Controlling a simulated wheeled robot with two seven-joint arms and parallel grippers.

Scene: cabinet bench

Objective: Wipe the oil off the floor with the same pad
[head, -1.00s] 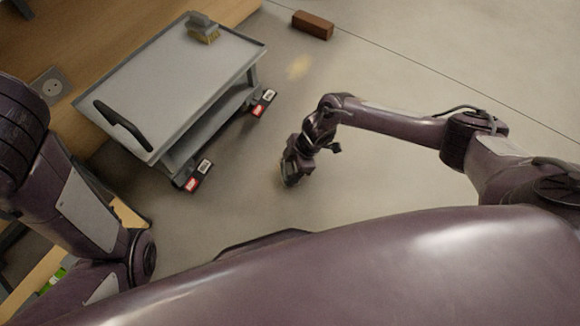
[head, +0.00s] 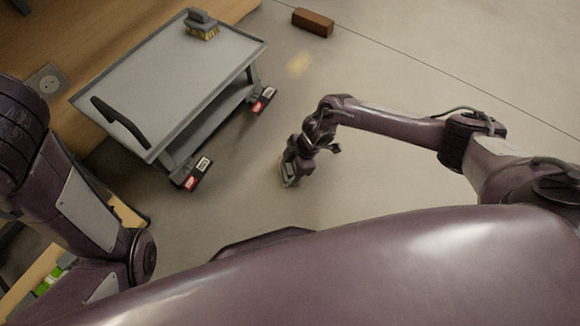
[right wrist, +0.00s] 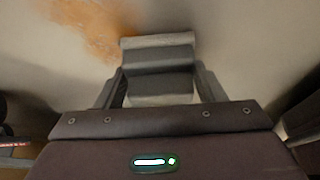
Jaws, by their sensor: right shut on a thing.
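My right gripper (head: 288,172) is low over the floor, to the right of the trolley. In the right wrist view its fingers (right wrist: 160,88) are shut on a grey pad (right wrist: 158,56) with a paler lower part. An orange-brown oil smear (right wrist: 95,22) lies on the floor just beyond the pad, up and to the left. I cannot tell whether the pad touches the floor. A pale yellowish patch (head: 299,64) shows on the floor farther off in the head view. My left arm is at the left, but its gripper is out of view.
A grey trolley (head: 185,75) stands left of my right gripper, with a grey brush with yellow bristles (head: 201,25) on its top. A brown brick-like block (head: 313,23) lies on the floor at the back. The floor to the right is clear.

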